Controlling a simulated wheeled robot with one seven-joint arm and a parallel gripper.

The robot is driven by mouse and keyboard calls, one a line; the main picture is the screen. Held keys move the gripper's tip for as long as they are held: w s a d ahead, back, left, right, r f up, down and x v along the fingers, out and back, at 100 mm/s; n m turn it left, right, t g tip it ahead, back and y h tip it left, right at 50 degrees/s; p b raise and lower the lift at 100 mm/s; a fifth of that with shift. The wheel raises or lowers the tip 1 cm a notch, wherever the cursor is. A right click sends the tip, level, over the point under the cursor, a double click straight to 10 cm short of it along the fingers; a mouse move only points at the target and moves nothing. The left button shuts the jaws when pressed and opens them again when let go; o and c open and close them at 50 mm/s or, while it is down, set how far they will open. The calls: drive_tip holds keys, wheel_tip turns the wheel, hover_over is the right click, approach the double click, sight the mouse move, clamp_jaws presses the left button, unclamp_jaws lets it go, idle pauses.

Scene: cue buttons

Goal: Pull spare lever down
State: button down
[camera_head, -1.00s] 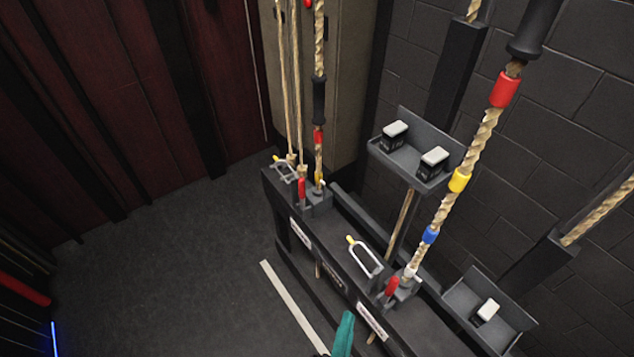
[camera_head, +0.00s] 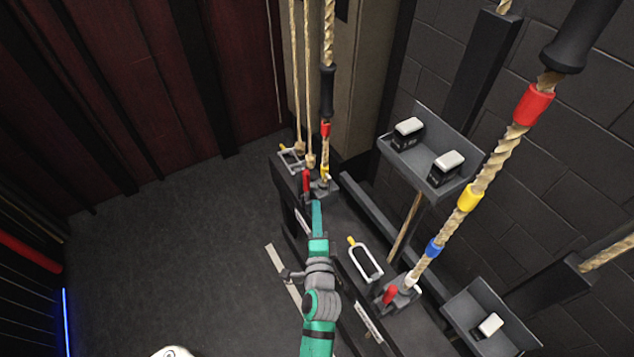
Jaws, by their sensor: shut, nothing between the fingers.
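A far red lever (camera_head: 306,182) stands upright at a rope lock on the dark rail (camera_head: 345,232). A near red lever (camera_head: 389,294) stands at another rope lock, tilted slightly. The labels on the rail front are too small to read, so I cannot tell which lever is the spare one. My gripper (camera_head: 317,204) is teal, shut and empty. In the picture its tip is just below and right of the far red lever; I cannot tell whether they touch.
Ropes with coloured bands rise from the locks; the near rope (camera_head: 485,177) is thick. A white-framed ring (camera_head: 365,262) with a yellow end lies between the levers. Trays with weights (camera_head: 446,166) are at right. Open floor (camera_head: 170,250) lies left.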

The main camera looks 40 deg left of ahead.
sight(307, 188)
drive_tip(key=x, duration=1)
